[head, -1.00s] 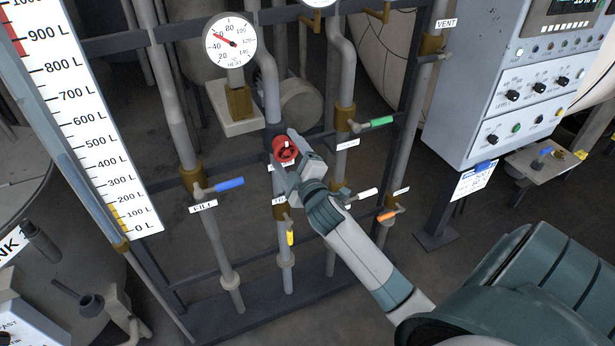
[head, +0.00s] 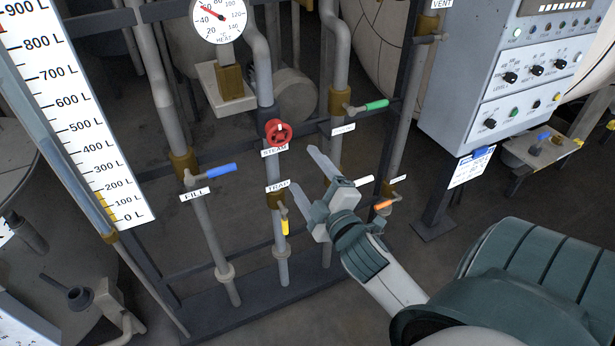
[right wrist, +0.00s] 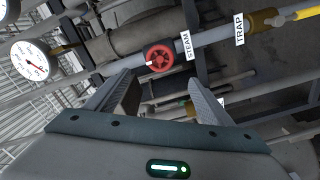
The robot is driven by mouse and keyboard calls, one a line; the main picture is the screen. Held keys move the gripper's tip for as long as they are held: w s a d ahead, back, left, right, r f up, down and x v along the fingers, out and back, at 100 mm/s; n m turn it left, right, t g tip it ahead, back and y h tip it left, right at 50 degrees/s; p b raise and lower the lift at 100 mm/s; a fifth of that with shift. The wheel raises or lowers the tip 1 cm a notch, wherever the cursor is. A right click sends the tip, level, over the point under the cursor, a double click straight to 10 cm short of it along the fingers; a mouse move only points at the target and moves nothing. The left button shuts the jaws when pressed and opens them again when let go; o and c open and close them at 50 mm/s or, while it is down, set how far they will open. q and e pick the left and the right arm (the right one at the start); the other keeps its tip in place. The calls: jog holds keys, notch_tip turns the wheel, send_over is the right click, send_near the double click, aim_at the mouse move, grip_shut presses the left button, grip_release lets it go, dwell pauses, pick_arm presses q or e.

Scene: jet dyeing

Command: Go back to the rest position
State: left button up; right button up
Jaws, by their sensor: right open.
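My right gripper (head: 309,184) is open and empty in front of the pipe rack, below and to the right of the red STEAM handwheel (head: 278,132). It is apart from the wheel. In the right wrist view the open fingers of my right gripper (right wrist: 163,95) spread below the red wheel (right wrist: 158,57), with nothing between them. My left gripper is not in view.
The rack carries a blue FILL lever (head: 221,171), a green lever (head: 377,105), a yellow TRAP lever (head: 285,227) and an orange lever (head: 383,205). A grey control cabinet (head: 455,110) stands at right, a level scale (head: 75,120) at left.

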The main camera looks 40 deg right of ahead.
jog(key=shift+f, duration=0.1)
dwell(0.6)
notch_tip(320, 180, down, 24)
jog(key=a+m+g+y, duration=0.1)
jog(key=m+g+y, duration=0.1)
jog(key=g, duration=0.2)
jog(key=s+a+f+m+g, duration=0.1)
jog(key=s+f+g, duration=0.15)
jog(key=f, duration=0.75)
jog(key=s+a+f+g, duration=0.2)
jog(key=s+f, duration=0.2)
jog(key=f, duration=0.6)
jog(key=s+a+f+m+g+y, duration=0.2)
jog(key=s+a+f, duration=0.1)
jog(key=s+f, duration=0.75)
jog(key=s+a+f+m+g, duration=0.1)
jog(key=s+f+g, duration=0.1)
jog(key=s+f, duration=0.3)
jog(key=s+a+f+g, duration=0.2)
jog(key=s+f, duration=0.3)
jog(key=s, duration=0.8)
jog(key=s+a+f+m+g, duration=0.1)
jog(key=s+a+f+g, duration=0.1)
jog(key=s+f, duration=0.4)
jog(key=s, duration=0.3)
jog(key=shift+s+m, duration=0.15)
jog(key=shift+m, duration=0.15)
jog(key=shift+a, duration=0.1)
